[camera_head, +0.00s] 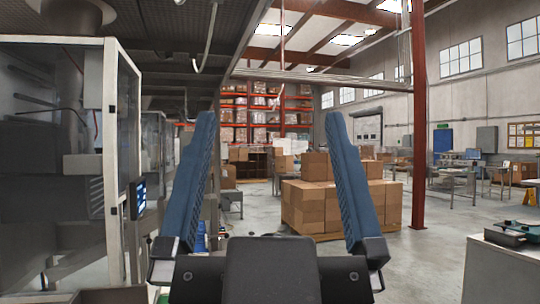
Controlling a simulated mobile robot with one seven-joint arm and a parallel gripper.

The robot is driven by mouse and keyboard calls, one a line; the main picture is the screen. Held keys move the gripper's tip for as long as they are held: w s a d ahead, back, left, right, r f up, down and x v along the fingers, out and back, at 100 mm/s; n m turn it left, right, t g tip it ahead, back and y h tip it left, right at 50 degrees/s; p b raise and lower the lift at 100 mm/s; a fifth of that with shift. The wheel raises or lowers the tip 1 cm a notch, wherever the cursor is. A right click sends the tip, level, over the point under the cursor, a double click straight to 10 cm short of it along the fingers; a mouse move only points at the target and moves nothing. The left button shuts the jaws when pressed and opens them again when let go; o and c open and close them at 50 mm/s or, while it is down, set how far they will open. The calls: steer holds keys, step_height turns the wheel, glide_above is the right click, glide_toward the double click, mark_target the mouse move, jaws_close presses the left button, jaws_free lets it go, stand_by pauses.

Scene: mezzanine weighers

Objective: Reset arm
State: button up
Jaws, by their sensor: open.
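My gripper (268,130) is at the bottom centre of the head view, pointing up and away into the hall. Its two blue ribbed fingers stand wide apart, and its dark palm shows at the bottom edge. The gap between the fingers is empty; only the background shows through it. The fingers touch nothing that I can see. The rest of my arm is not clearly visible.
A glass-fronted machine cabinet (112,160) stands close on the left. Stacked cardboard boxes (312,208) stand beyond the fingers. A red column (419,120) rises at right. A grey cabinet (500,275) with a dark green device (508,234) is at lower right. Open floor (415,255) lies between.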

step_height(320, 180, up, 11)
steer(key=p, duration=1.1)
steer(key=shift+r, duration=0.15)
steer(key=shift+w+a, duration=0.1)
